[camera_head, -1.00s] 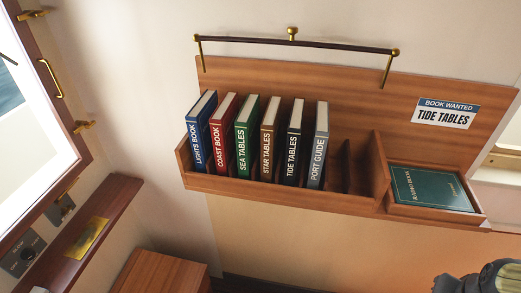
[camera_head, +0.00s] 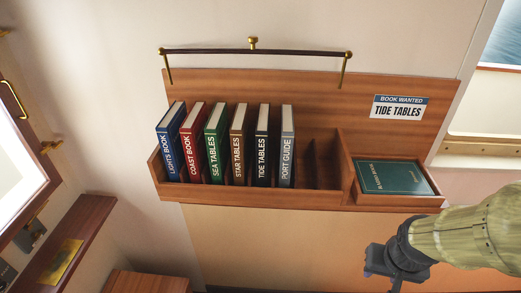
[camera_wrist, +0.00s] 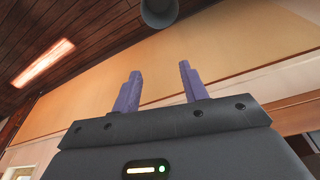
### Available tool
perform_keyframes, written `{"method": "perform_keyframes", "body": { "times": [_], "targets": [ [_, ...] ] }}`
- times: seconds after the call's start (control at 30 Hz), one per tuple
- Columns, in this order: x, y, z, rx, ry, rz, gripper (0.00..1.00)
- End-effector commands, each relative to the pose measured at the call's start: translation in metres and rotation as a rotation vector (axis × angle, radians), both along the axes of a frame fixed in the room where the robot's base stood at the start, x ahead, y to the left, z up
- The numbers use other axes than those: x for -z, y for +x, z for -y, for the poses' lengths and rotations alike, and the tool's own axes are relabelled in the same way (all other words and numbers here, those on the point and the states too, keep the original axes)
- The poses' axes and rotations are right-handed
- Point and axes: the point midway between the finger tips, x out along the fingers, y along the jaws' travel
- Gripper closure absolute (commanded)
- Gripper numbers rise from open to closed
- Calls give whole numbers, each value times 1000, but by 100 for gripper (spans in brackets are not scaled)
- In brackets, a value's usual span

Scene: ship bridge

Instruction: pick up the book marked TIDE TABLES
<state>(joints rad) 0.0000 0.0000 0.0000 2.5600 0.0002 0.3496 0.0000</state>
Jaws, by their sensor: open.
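The black book marked TIDE TABLES (camera_head: 261,150) stands in the wooden wall rack (camera_head: 250,197), between the brown STAR TABLES book (camera_head: 238,145) and the grey PORT GUIDE book (camera_head: 286,150). Its spine faces out. My gripper (camera_head: 376,285) is low at the right in the head view, below and to the right of the rack and apart from the books; its fingertips are hard to make out there. In the wrist view my gripper (camera_wrist: 158,88) has two purple fingers spread apart with nothing between them. No book shows in the wrist view.
Blue LIGHTS BOOK (camera_head: 171,145), red COAST BOOK (camera_head: 194,145) and green SEA TABLES (camera_head: 215,145) stand further left. Empty slots (camera_head: 320,165) lie right of PORT GUIDE. A green book (camera_head: 392,177) lies in the right tray. A dark rail (camera_head: 210,51) runs above; a sign (camera_head: 399,107) reads TIDE TABLES.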

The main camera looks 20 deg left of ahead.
Motion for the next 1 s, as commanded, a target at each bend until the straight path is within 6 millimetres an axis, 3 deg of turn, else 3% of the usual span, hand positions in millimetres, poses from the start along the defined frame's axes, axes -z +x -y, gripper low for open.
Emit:
{"method": "perform_keyframes", "body": {
  "times": [0.17, 0.27, 0.43, 0.6, 0.8, 1.0],
  "targets": [
    [-1, 12, -16, -31, 15, 55, 47],
    [-3, 31, -42, -76, 41, 145, 47],
    [-16, 68, -108, -172, 103, 377, 47],
    [-40, 88, -174, -236, 160, 618, 47],
    [-74, 88, -237, -262, 200, 882, 47],
    [-110, 66, -279, -248, 202, 1123, 47]
  ]
}}
